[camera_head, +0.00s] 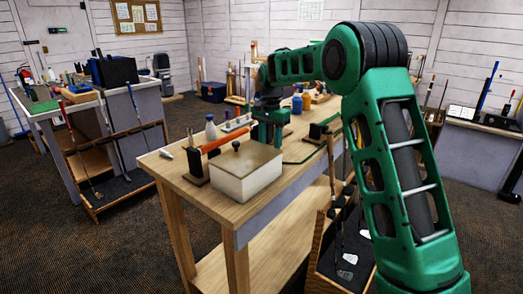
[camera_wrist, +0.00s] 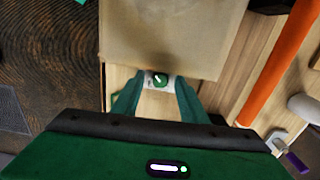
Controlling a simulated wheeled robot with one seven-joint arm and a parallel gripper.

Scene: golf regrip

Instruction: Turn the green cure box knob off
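The cure box is a cream box with a tan lid (camera_head: 240,160) on the near end of the wooden workbench. Its lid (camera_wrist: 170,38) fills the top middle of the wrist view. The round green knob (camera_wrist: 159,79) sits on a pale plate at the box's edge, with a slanted white mark. My gripper (camera_wrist: 157,88) is open, with one green finger on each side of the knob; I cannot tell whether they touch it. In the head view my gripper (camera_head: 269,140) is behind the box, fingertips and knob hidden.
An orange shaft (camera_head: 225,139) lies in dark stands beside the box and also crosses the right of the wrist view (camera_wrist: 280,62). A white bottle (camera_head: 211,127) stands behind it. A rack of clubs (camera_head: 340,262) stands by the bench.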

